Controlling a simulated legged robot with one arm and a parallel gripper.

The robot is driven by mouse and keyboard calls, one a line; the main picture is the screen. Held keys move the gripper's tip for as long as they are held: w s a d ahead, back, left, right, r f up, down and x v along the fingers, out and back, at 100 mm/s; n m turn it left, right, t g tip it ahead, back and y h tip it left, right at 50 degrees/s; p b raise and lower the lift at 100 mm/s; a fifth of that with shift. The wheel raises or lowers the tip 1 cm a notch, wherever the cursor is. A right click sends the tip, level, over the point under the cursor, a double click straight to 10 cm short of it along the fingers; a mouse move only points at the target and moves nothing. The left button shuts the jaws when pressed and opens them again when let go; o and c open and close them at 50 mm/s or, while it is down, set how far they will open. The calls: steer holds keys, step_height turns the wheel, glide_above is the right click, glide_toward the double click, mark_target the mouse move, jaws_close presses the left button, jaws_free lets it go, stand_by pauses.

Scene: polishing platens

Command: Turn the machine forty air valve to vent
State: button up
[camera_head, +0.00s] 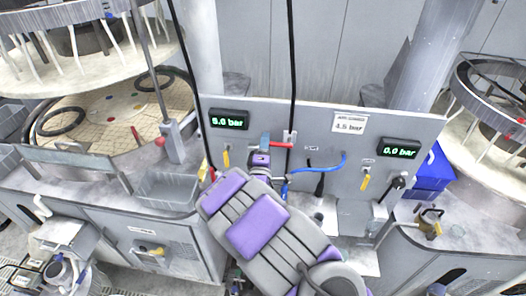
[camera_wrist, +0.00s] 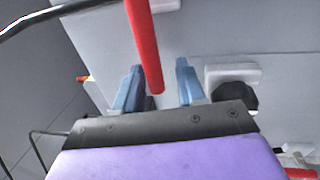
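A red lever handle (camera_head: 281,144) sticks out from the grey wall panel in the head view, just right of my gripper (camera_head: 263,148). In the wrist view a red handle (camera_wrist: 145,45) runs down between the two blue fingers of my gripper (camera_wrist: 156,78). The fingers are apart, with a gap visible on each side of the handle. Contact with it cannot be made out. The left display (camera_head: 229,120) reads 5.0 bar and the right display (camera_head: 400,149) reads 0.0 bar. No machine number is readable. My arm hides the panel's lower middle.
A yellow handle (camera_head: 365,182) and a blue hose (camera_head: 325,167) are on the panel's right part. A black cable (camera_head: 291,65) hangs close by my gripper. A grey bin (camera_head: 168,188) and a blue bin (camera_head: 433,173) flank the panel.

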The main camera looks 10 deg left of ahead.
steer(key=s+f, duration=0.1)
steer(key=s, duration=0.7)
steer(key=s+f, duration=0.2)
steer(key=s, duration=0.7)
steer(key=shift+a+f, duration=0.25)
steer(key=shift+a, duration=0.15)
steer(key=shift+w, duration=0.1)
steer(key=d+f+m+g+b, duration=0.6)
steer(key=f+m+g+b, duration=0.45)
steer(key=f, duration=0.25)
steer(key=s+d+m+g+b, duration=0.3)
steer(key=s+d+g+b, duration=0.2)
steer(key=s, duration=1.1)
steer(key=s+d+r+m+g+b, duration=0.1)
steer(key=s+d+m+g+b, duration=0.3)
steer(key=s+d, duration=0.7)
steer(key=s+g+b, duration=0.2)
steer(key=s, duration=0.4)
steer(key=shift+s+r+y, duration=0.2)
steer(key=shift+r+y, duration=0.05)
steer(key=shift+y, duration=0.15)
